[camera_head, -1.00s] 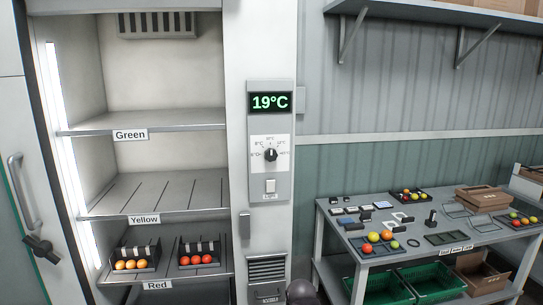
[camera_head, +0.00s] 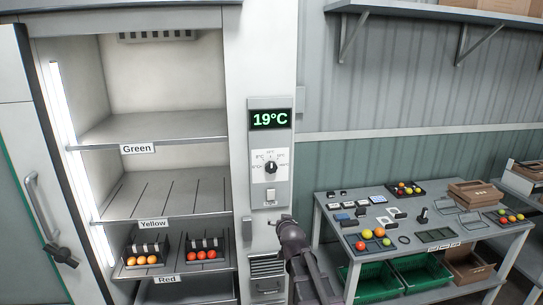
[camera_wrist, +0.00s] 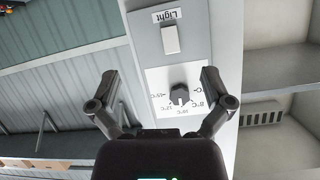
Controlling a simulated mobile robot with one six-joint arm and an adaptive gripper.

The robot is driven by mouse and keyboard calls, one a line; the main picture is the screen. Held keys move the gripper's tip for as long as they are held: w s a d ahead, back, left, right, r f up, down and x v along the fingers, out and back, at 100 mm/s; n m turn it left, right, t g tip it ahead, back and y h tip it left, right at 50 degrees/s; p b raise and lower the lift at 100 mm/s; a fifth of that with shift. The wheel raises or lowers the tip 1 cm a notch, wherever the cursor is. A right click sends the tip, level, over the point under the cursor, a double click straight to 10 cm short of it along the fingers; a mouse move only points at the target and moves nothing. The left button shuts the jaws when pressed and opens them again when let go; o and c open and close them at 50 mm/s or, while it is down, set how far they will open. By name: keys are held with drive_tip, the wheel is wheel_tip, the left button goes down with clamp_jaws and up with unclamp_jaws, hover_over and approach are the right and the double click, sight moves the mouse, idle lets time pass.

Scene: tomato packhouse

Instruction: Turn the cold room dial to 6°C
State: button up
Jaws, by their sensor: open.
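The cold room dial (camera_head: 270,167) is a black knob on a white scale plate (camera_head: 259,178), below a green display (camera_head: 270,119) reading 19°C. In the wrist view the dial (camera_wrist: 180,93) appears upside down, its white mark pointing toward the middle of the scale, near 10°C. The 6°C label lies at the scale's left end in the head view. My gripper (camera_wrist: 159,74) is open and empty. In the wrist view its fingers spread to either side of the dial, with the right finger overlapping the plate's edge; contact is not visible. In the head view my dark arm is below the panel.
A light switch (camera_head: 271,197) sits just below the dial. The open cold room shelves (camera_head: 150,127) stand left, with tomato trays on the Red shelf. A cluttered table (camera_head: 345,247) with crates stands right. The wall in front of the panel is clear.

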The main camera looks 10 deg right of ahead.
sight(271, 168)
drive_tip(key=w+r+t+p, duration=0.4)
drive_tip(key=r, duration=0.8)
drive_tip(key=shift+w+a+r, duration=0.2)
drive_tip(key=shift+r, duration=0.05)
drive_tip(key=w, duration=1.3)
drive_tip(key=shift+w, duration=0.4)
drive_tip(key=c, duration=1.1)
drive_tip(key=shift+a, duration=0.3)
drive_tip(key=shift+c, duration=0.2)
drive_tip(key=shift+d, duration=0.3)
drive_tip(key=shift+a, duration=0.1)
